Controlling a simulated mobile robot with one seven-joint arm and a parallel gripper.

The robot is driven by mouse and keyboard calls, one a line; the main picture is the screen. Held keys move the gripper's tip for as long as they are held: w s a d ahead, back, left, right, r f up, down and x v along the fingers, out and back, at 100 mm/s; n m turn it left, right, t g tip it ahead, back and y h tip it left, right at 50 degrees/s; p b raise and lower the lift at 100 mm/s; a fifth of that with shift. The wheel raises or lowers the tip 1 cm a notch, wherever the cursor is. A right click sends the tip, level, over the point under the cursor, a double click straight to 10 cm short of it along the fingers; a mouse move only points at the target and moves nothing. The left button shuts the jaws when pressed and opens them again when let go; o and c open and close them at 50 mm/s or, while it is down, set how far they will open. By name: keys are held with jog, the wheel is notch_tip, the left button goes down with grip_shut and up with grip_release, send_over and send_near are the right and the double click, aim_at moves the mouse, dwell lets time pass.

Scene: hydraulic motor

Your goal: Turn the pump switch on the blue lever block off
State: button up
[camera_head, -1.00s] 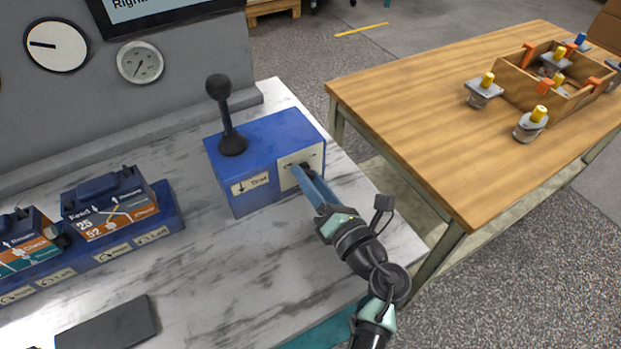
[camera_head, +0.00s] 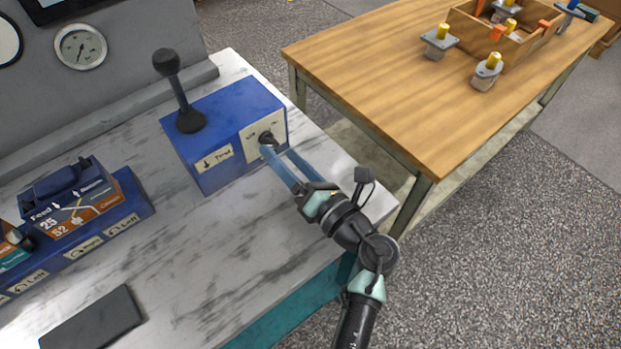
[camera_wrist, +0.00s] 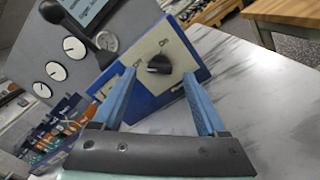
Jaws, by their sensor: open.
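The blue lever block (camera_head: 222,125) stands on the marble-look bench, with a black ball-topped lever (camera_head: 180,95) on its top. The pump switch (camera_head: 267,138) is a black rotary knob on a pale plate on the block's right-hand face. The switch also shows in the wrist view (camera_wrist: 159,64), between and beyond my fingers; the small print on its plate is hard to read. My gripper (camera_head: 276,153) is open, with its two blue fingers pointing at the knob. In the wrist view the fingers (camera_wrist: 160,85) stand apart on either side of the knob; I cannot tell if either touches it.
Blue valve blocks with labels (camera_head: 75,210) stand at the left of the bench, and a dark flat slab (camera_head: 92,322) lies at the front. A wooden table (camera_head: 400,90) with a parts box stands at the right. Bare bench lies before the lever block.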

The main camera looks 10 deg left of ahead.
jog(key=v, duration=0.9)
jog(key=shift+s+d, duration=0.3)
